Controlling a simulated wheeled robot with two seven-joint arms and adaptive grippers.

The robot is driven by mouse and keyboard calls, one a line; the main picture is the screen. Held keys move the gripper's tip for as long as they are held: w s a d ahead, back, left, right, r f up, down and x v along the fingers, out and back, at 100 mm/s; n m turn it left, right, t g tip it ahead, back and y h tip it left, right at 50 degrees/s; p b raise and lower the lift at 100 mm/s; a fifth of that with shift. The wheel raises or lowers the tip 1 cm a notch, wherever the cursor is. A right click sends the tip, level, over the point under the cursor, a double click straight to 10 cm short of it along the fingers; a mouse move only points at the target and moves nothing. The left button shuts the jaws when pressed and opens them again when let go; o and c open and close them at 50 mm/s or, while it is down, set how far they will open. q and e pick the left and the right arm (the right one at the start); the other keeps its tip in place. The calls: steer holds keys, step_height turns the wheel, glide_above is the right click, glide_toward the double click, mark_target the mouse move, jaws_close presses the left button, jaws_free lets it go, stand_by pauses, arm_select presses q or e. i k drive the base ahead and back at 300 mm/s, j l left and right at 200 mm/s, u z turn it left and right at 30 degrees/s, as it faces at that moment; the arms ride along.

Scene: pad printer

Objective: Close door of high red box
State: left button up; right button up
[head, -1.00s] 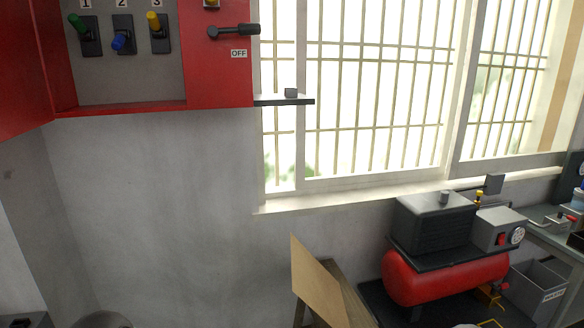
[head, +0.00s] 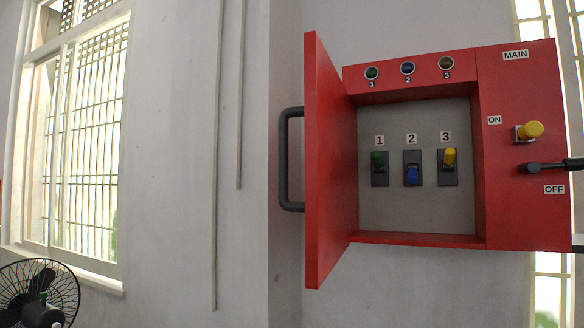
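The high red box (head: 418,242) is mounted on the wall in the right half of the head view. Its red door (head: 330,170) stands open, hinged on the left side of the compartment and swung out toward me. A dark handle (head: 287,160) is on the door's outer face. Inside the grey compartment are three switches: green switch 1 (head: 379,165), blue switch 2 (head: 412,172) and yellow switch 3 (head: 449,162). Neither gripper shows in the head view.
The MAIN panel (head: 515,100) on the right carries a yellow knob (head: 530,130) and a black lever (head: 550,166). A black fan (head: 40,295) stands at the lower left below a barred window (head: 85,150). Thin pipes run down the wall left of the door.

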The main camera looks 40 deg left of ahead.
mark_target(326, 206)
steer(key=j, duration=0.8)
steer(key=k+j, duration=0.1)
steer(key=j, duration=0.7)
